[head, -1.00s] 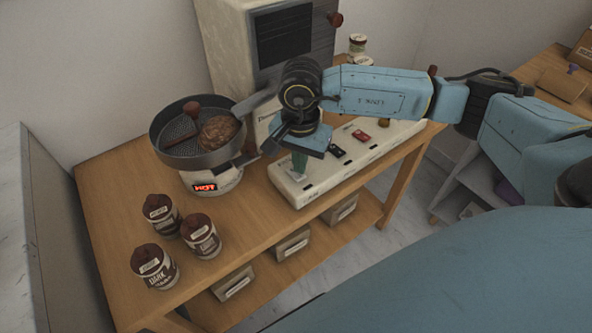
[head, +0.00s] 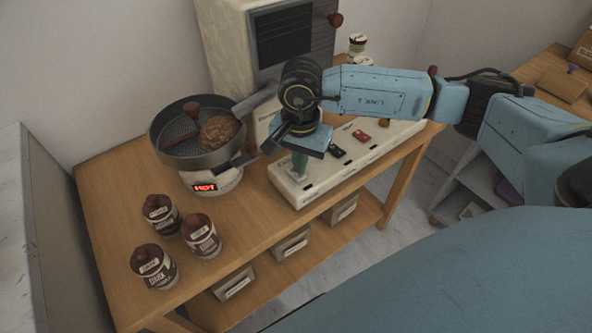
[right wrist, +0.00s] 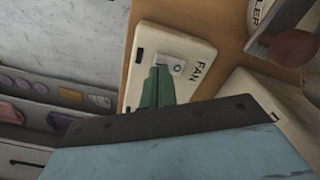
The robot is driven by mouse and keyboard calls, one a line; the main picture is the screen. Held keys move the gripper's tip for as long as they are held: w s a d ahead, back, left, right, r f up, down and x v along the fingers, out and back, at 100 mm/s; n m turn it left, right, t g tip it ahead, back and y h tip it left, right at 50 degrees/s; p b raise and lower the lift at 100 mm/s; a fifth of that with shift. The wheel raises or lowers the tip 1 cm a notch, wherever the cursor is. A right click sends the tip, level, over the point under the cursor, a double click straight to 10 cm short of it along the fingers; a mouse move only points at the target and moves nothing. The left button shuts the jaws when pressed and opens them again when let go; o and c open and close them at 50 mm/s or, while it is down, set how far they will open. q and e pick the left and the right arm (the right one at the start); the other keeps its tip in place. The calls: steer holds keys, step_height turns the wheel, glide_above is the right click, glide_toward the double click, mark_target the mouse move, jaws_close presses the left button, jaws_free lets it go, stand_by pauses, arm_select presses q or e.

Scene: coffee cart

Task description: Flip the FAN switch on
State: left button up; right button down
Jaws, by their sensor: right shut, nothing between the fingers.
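The long cream switch panel (head: 318,183) lies along the front right of the wooden cart. In the right wrist view, its near end carries the printed word FAN (right wrist: 199,72) beside a small pale switch (right wrist: 174,65). My right gripper (head: 299,173) points down over this end, its green fingers shut and empty. In the wrist view its fingertips (right wrist: 159,72) are at or just beside the switch; I cannot tell whether they touch. The fingers partly cover the switch, and its position cannot be read. My left gripper is not in view.
A pan (head: 190,150) with a brown patty sits on a burner (head: 212,182) showing HOT, left of my gripper. Several dark-lidded jars (head: 203,238) stand at the front left. Black and red switches (head: 361,136) sit further along the panel. A cream machine (head: 240,60) stands behind.

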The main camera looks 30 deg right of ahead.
mark_target(300, 176)
stand_by(0.4)
steer(key=shift+f, duration=0.1)
steer(key=shift+f+b, duration=0.95)
stand_by(0.5)
steer(key=shift+r, duration=0.15)
steer(key=shift+r+p, duration=2.15)
steer(key=shift+r, duration=1.3)
